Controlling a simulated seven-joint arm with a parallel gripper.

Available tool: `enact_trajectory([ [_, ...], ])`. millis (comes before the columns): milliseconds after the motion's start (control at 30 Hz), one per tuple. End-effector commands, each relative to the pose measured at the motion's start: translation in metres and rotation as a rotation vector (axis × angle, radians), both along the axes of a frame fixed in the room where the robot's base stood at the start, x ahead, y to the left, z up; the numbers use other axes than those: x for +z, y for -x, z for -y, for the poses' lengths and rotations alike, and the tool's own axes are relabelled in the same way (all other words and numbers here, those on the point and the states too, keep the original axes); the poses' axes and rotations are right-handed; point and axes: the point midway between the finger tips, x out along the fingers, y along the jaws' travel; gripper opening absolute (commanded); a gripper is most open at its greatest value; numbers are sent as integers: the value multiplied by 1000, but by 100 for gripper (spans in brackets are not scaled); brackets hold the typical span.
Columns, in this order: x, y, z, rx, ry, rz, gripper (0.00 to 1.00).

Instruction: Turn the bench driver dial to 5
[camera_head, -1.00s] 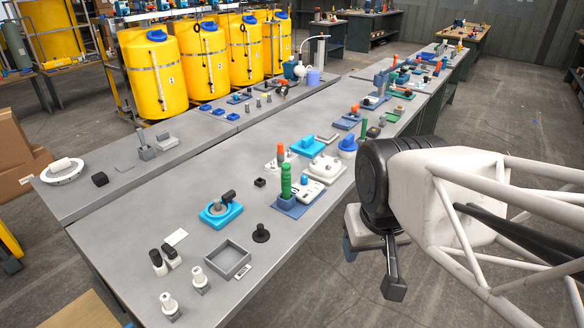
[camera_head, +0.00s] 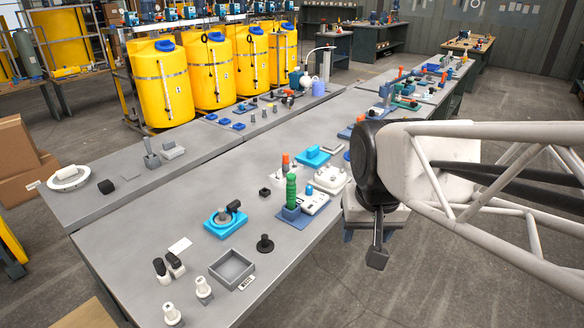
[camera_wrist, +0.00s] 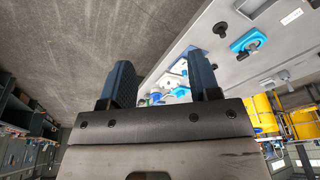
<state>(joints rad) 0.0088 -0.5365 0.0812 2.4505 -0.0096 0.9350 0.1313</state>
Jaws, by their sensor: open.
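A green-handled tool (camera_head: 291,190), possibly the bench driver, stands upright on a blue base (camera_head: 288,214) near the bench's right edge. A white unit (camera_head: 314,203) sits beside it. I cannot make out a dial scale or its setting. My gripper (camera_head: 372,236) hangs right of these, beyond the bench edge and apart from them. In the wrist view its two blue-grey fingers (camera_wrist: 161,82) are spread with nothing held between them. Part of the bench and some blue and white items show past the fingers.
On the grey bench are a blue fixture (camera_head: 224,219), a black knob-like piece (camera_head: 265,244), a grey tray (camera_head: 231,268) and white fittings (camera_head: 204,290). More devices (camera_head: 330,175) crowd the right edge further back. Yellow tanks (camera_head: 160,85) stand behind. The bench's middle left is clear.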

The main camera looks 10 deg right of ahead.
Motion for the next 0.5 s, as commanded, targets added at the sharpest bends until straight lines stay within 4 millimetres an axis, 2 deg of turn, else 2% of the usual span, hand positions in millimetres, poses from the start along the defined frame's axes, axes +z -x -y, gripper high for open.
enact_trajectory([
  [500, 8, -122, 2, -240, -48, -45, 56],
])
